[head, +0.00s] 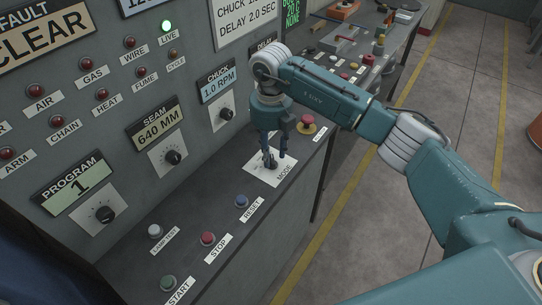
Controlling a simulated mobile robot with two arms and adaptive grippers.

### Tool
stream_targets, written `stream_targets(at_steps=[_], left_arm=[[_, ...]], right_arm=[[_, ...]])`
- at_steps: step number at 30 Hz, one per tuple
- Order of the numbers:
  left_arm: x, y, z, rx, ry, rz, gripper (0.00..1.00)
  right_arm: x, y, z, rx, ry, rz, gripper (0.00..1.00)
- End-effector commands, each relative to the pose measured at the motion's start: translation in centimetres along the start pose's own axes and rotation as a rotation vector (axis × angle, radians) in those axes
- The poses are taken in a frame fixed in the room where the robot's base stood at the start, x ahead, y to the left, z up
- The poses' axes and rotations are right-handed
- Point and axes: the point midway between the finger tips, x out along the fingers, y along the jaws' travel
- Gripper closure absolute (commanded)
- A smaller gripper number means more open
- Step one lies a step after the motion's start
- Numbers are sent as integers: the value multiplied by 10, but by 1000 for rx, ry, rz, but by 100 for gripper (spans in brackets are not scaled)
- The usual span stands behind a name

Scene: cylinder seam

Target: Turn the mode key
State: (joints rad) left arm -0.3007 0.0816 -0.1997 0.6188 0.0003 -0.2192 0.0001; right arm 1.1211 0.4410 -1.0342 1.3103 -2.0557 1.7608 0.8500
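The mode key (270,160) stands on a white plate labelled MODE (286,172) on the sloping console ledge. My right gripper (273,153) comes down from above, with its fingers pointing down at the key. The fingertips are at the key, one to each side as seen here, with a gap between the fingers higher up. Whether they press on the key is too small to tell. The fingers hide part of the key, and its setting cannot be read. My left gripper is not in view.
A red mushroom button (307,122) stands close behind my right gripper. Reset (241,201), stop (207,238), lamp test (155,231) and start (168,282) buttons line the ledge nearer. The upright panel has a chuck knob (226,113) and a seam knob (173,157). Open floor lies right.

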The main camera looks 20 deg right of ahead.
Motion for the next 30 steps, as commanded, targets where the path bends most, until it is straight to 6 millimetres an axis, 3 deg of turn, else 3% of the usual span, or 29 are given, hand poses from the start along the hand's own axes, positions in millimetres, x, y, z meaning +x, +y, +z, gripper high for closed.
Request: stream_targets(at_steps=[6, 12, 18, 30], left_arm=[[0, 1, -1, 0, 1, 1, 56], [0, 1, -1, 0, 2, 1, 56], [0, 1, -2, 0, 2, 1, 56], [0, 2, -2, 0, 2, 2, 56]], right_arm=[[-50, 0, 1, -1, -5, 0, 64], [-82, 0, 1, 1, -3, 1, 64], [-94, 0, 0, 0, 0, 0, 64], [-94, 0, 0, 1, 0, 0, 64]])
